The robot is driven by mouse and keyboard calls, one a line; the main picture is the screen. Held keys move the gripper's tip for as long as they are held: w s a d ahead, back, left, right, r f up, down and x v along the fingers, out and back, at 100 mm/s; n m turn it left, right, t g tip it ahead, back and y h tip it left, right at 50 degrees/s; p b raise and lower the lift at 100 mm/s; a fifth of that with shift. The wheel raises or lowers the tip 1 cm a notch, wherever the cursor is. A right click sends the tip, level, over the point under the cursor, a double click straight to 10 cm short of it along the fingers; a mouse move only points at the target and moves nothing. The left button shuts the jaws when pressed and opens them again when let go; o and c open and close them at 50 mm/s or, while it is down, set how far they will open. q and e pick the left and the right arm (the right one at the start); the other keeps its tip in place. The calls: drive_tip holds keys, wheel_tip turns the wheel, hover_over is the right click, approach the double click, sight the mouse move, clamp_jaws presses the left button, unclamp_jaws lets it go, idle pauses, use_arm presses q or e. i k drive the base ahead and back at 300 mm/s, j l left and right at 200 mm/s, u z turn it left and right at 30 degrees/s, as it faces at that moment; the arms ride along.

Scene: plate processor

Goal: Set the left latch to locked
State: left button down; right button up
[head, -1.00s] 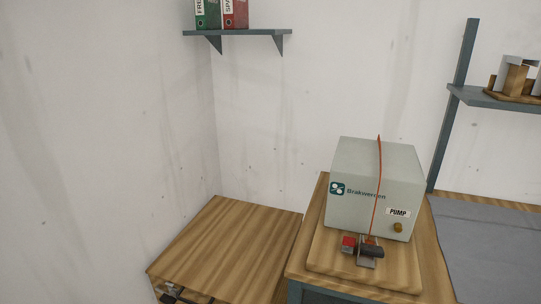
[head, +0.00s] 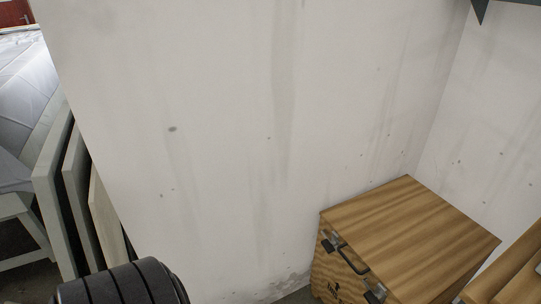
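A wooden case (head: 415,229) stands against the wall at the lower right of the head view. Its front side carries two small metal latches with dark parts. The left latch (head: 328,241) is near the front's left end, just under the top edge. The right latch (head: 375,294) is nearer the bottom of the picture. They are small, and I cannot tell whether either is locked. A black handle (head: 352,259) sits between them. Neither of my grippers shows in this view.
A second wooden surface (head: 507,277) is cut off at the right edge, close beside the case. Pale panels (head: 58,190) lean at the left end of the wall (head: 250,130). A grey shelf bracket (head: 480,9) shows at the upper right.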

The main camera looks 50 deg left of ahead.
sight(329, 246)
drive_tip(key=u, duration=1.05)
